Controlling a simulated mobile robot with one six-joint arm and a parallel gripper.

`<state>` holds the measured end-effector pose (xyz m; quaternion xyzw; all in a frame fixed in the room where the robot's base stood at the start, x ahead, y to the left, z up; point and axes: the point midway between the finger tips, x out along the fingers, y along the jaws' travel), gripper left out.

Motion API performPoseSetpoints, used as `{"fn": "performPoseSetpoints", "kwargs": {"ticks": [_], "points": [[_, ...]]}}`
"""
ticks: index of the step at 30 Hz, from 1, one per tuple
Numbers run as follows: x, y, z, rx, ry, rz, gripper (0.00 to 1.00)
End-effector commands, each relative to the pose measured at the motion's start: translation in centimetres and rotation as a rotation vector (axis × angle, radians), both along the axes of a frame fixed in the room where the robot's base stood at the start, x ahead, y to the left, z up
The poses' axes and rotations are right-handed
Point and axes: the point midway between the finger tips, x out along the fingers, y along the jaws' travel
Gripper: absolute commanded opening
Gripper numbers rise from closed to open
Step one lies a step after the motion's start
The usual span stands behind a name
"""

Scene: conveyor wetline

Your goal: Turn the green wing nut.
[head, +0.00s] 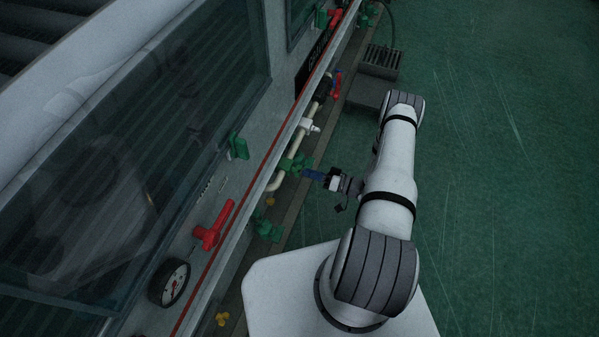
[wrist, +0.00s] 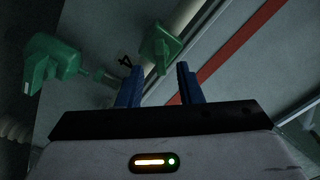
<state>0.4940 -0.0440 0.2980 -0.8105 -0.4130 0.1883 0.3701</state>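My gripper (head: 308,174) reaches left from the arm toward the pipe side of the machine. Its two blue fingers are apart and empty in the wrist view (wrist: 158,70). A green winged part (wrist: 159,47) shows just beyond the gap between the fingertips, beside a pale pipe. It looks like the wing nut, but I cannot tell for certain. In the head view a green fitting (head: 297,163) lies right at the fingertips. I cannot tell whether the fingers touch it. Another green part (head: 238,147) sits on the panel further left.
A green valve (wrist: 48,60) stands left of the fingers, and shows lower down in the head view (head: 268,230). Green floor (head: 490,180) at the right is clear.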

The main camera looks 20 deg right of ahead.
Motion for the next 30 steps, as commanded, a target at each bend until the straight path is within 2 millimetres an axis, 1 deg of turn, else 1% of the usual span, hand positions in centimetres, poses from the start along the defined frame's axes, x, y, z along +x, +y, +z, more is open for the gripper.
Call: {"fn": "performPoseSetpoints", "kwargs": {"ticks": [1, 6, 10, 18, 30], "points": [[0.4, 0.8, -0.1, 0.000, 0.000, 0.004, 0.33], [1.5, 2.2, -0.1, 0.000, 0.000, 0.002, 0.33], [1.9, 2.7, 0.0, 0.000, 0.001, 0.001, 0.33], [2.0, 2.7, 0.0, 0.001, 0.001, 0.000, 0.32], [2.0, 2.7, 0.0, 0.000, 0.001, -0.001, 0.00]]}}
